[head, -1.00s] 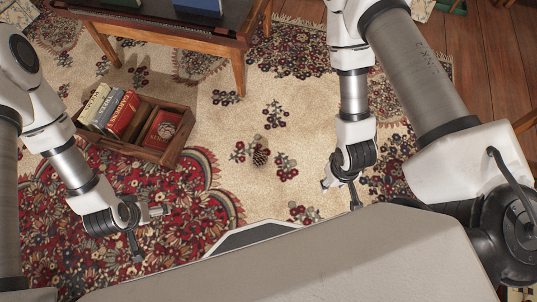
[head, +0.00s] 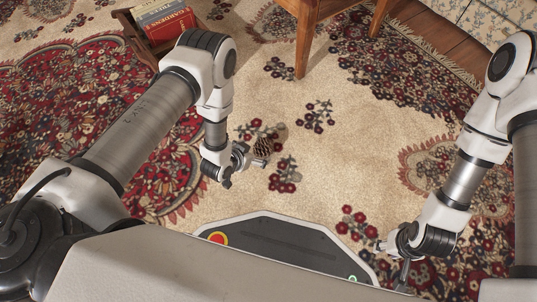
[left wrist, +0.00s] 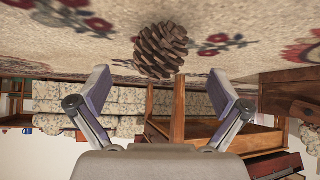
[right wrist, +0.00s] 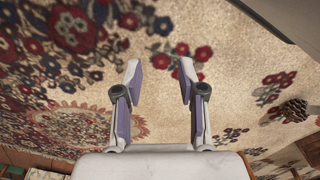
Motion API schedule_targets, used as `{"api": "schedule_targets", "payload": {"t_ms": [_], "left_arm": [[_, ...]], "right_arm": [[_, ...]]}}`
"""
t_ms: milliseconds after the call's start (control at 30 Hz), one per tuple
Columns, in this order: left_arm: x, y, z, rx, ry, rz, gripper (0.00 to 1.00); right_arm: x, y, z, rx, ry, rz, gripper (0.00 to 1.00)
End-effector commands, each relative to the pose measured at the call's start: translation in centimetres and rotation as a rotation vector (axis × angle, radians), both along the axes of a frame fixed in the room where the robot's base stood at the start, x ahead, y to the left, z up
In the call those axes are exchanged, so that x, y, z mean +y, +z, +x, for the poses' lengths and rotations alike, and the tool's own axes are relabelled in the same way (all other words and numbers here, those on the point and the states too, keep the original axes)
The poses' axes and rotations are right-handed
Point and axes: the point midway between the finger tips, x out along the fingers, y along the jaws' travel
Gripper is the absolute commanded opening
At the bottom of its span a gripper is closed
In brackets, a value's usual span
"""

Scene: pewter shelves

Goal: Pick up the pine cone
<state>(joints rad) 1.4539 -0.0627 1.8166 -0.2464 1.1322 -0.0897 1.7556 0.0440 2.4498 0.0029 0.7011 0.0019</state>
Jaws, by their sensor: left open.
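The brown pine cone (head: 262,145) lies on the patterned carpet, just beyond my left gripper in the head view. My left gripper (head: 247,165) is low over the carpet, open and empty. In the left wrist view the pine cone (left wrist: 161,50) sits ahead of the open fingers (left wrist: 159,76), roughly centred between them. My right gripper (head: 390,262) is apart from it, at the lower right of the head view. Its fingers (right wrist: 159,68) are open with only carpet between them. The pine cone also shows at the right edge of the right wrist view (right wrist: 293,110).
A wooden crate (head: 136,38) with books (head: 165,23) stands at the upper left. Wooden table legs (head: 306,42) stand beyond the pine cone. Carpet (head: 345,150) between the two grippers is clear. My own base is in front.

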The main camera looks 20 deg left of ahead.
Motion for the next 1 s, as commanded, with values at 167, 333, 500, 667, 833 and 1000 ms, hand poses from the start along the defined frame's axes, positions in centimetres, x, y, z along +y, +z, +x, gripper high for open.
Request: {"api": "schedule_targets", "payload": {"t_ms": [167, 333, 500, 667, 833, 1000], "left_arm": [[-0.7, -2.0, 1.6, -0.002, -0.001, 0.001, 1.0], [-1.3, -4.3, 3.4, -0.003, 0.0, 0.0, 1.0], [-1.8, -5.0, 4.7, -0.001, -0.001, 0.0, 1.0], [-1.8, -4.8, 4.7, 0.0, 0.0, 0.0, 1.0], [-1.8, -4.8, 4.7, 0.0, 0.001, 0.001, 0.5], [-1.8, -4.8, 4.7, 0.0, 0.001, 0.001, 0.45]], "right_arm": [[-0.1, -2.0, 0.1, -0.003, -0.004, 0.0, 0.4], [-0.1, -5.2, 0.7, -0.019, 0.002, -0.004, 0.4], [-0.1, -6.2, 1.3, -0.035, 0.01, -0.007, 0.4], [-0.1, -5.9, 1.3, -0.036, 0.011, -0.007, 0.4], [-0.1, -5.9, 1.3, -0.036, 0.011, -0.007, 0.4], [-0.1, -5.9, 1.3, -0.036, 0.011, -0.007, 0.4]]}}
